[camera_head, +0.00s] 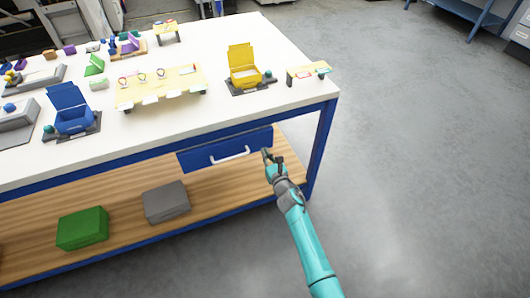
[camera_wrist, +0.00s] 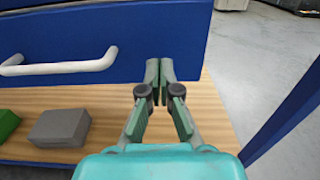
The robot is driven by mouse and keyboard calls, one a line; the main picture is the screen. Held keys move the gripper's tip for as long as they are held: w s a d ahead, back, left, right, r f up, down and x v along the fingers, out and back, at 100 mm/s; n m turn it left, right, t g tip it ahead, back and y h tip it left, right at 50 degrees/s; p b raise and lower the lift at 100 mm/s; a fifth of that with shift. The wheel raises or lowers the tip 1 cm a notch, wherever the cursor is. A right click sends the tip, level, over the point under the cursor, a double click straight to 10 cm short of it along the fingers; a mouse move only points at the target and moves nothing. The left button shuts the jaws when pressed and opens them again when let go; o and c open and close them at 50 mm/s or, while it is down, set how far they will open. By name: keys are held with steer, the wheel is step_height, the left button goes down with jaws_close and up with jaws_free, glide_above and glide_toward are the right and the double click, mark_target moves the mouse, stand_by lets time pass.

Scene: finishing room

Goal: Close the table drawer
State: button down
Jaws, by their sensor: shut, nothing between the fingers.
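The table drawer (camera_head: 212,153) is a blue front with a white bar handle (camera_head: 231,158), under the white table top (camera_head: 215,112). In the head view its front looks near the table's front frame; how far it stands out is hard to tell. In the wrist view the drawer front (camera_wrist: 180,28) fills the top, with the handle (camera_wrist: 62,66) at the left. My gripper (camera_head: 267,154) is shut and empty at the right part of the drawer front, right of the handle. In the wrist view the fingertips (camera_wrist: 159,68) overlap the drawer's lower edge; contact cannot be told.
A wooden lower shelf (camera_head: 128,210) carries a green box (camera_head: 83,229) and a grey box (camera_head: 166,203). A blue table leg (camera_head: 322,145) stands right of my gripper. Yellow and blue open boxes stand on the table top.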

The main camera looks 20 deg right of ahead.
steer(key=s, duration=1)
steer(key=shift+s, duration=0.15)
steer(key=shift+s+f, duration=0.1)
steer(key=s+a+m+g, duration=0.1)
steer(key=s+a+m, duration=0.2)
steer(key=s+m, duration=0.85)
steer(key=s+a+m, duration=0.3)
steer(key=s+m, duration=0.3)
steer(key=s, duration=1.1)
steer(key=s+r+m+g, duration=0.1)
steer(key=s+r+m, duration=0.6)
steer(key=s+m, duration=0.2)
steer(key=s+a+r+m+g, duration=0.1)
steer(key=s+r+m, duration=0.7)
steer(key=s+m, duration=0.1)
steer(key=shift+s, duration=0.75)
steer(key=shift+m, duration=0.25)
